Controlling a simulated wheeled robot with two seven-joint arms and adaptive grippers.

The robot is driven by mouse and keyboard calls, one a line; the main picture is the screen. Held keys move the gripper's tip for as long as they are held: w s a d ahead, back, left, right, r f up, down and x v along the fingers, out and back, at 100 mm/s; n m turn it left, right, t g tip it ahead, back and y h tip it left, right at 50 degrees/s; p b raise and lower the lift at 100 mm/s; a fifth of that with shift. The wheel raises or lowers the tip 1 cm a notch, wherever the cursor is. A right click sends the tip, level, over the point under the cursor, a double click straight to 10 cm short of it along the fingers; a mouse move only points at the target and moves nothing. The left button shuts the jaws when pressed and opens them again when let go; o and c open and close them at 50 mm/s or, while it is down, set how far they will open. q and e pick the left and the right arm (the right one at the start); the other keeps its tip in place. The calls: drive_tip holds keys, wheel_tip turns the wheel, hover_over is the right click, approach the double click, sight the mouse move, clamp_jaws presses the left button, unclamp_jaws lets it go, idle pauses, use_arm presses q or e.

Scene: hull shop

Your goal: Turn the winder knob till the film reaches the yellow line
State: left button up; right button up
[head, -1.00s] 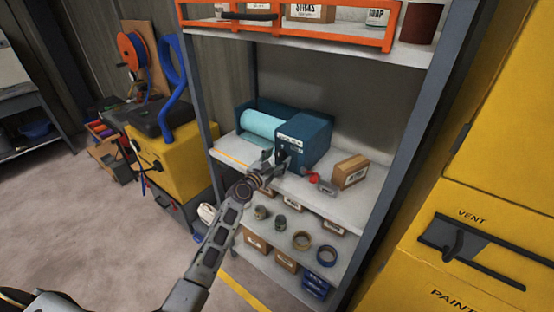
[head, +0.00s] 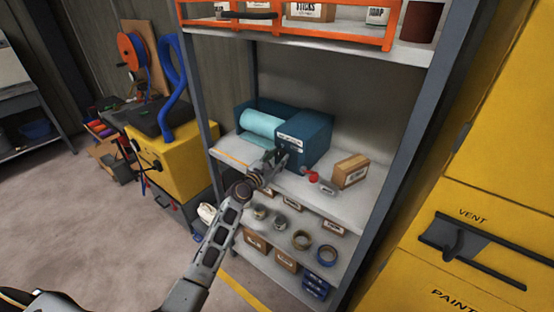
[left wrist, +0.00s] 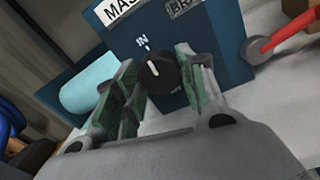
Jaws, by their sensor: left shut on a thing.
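The blue winder box (head: 305,138) stands on the middle shelf, with the light blue film roll (head: 262,124) at its left. A flap of film (head: 252,140) shows below the roll, and its edge lies short of the yellow line (head: 232,157) along the shelf. My left gripper (head: 277,160) is at the box's front. In the left wrist view its two fingers are closed on the sides of the black winder knob (left wrist: 158,73). The knob has a white pointer mark near its top, below the word "IN". My right gripper is not in view.
A red-handled lever (head: 313,176) sits at the box's right, beside a small cardboard box (head: 350,171). Grey shelf posts (head: 195,90) stand at the sides. An orange-railed shelf (head: 290,32) is above.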

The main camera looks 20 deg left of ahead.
use_arm(q)
drive_tip(key=m+b, duration=0.2)
drive_tip(key=m, duration=0.3)
drive_tip(key=shift+f, duration=0.15)
drive_tip(key=m+b, duration=0.2)
drive_tip(key=m, duration=0.2)
drive_tip(key=m+b, duration=0.2)
drive_tip(key=m, duration=0.2)
drive_tip(key=shift+m+h, duration=0.4)
drive_tip(key=m+b, duration=0.1)
drive_tip(key=m, duration=0.2)
drive_tip(key=shift+m, duration=0.4)
drive_tip(key=m+b, duration=0.1)
drive_tip(key=m, duration=0.1)
drive_tip(key=shift+a+f+m+h, duration=0.1)
drive_tip(key=shift+m+h, duration=0.2)
drive_tip(key=shift+m, duration=1.1)
drive_tip(key=m, duration=0.3)
drive_tip(key=shift+m, duration=0.4)
drive_tip(key=m, duration=0.2)
drive_tip(key=shift+m+h, duration=0.3)
drive_tip(key=shift+m, duration=0.1)
drive_tip(key=m+p, duration=0.1)
drive_tip(key=m, duration=0.1)
drive_tip(key=shift+m, duration=0.7)
